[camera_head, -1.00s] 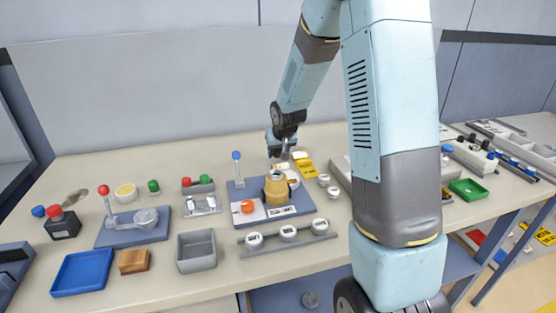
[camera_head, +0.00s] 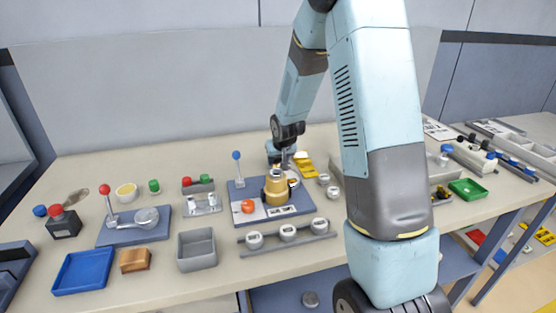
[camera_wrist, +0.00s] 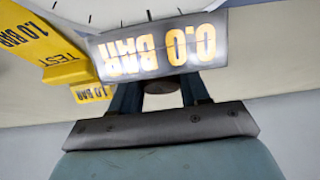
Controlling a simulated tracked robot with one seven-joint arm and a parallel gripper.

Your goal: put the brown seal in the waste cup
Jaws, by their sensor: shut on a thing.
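My gripper (camera_wrist: 158,92) is shut on a dark brown round piece, which looks like the brown seal (camera_wrist: 163,86). The piece shows between the two blue fingers in the wrist view, partly hidden by the lit display in front. In the head view my gripper (camera_head: 284,162) is low behind the brass-coloured vessel (camera_head: 275,187) on the blue station plate; its fingertips and the seal are too small to make out. I cannot tell for sure which container is the waste cup.
A display (camera_wrist: 155,48) reading 0.0 BAR is close to the fingers, upside down in the wrist view. A yellow TEST plate (camera_wrist: 45,45) is beside it. A blue-knobbed lever (camera_head: 237,168) stands left of my gripper. A grey open bin (camera_head: 197,262) and blue tray (camera_head: 83,272) are nearer.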

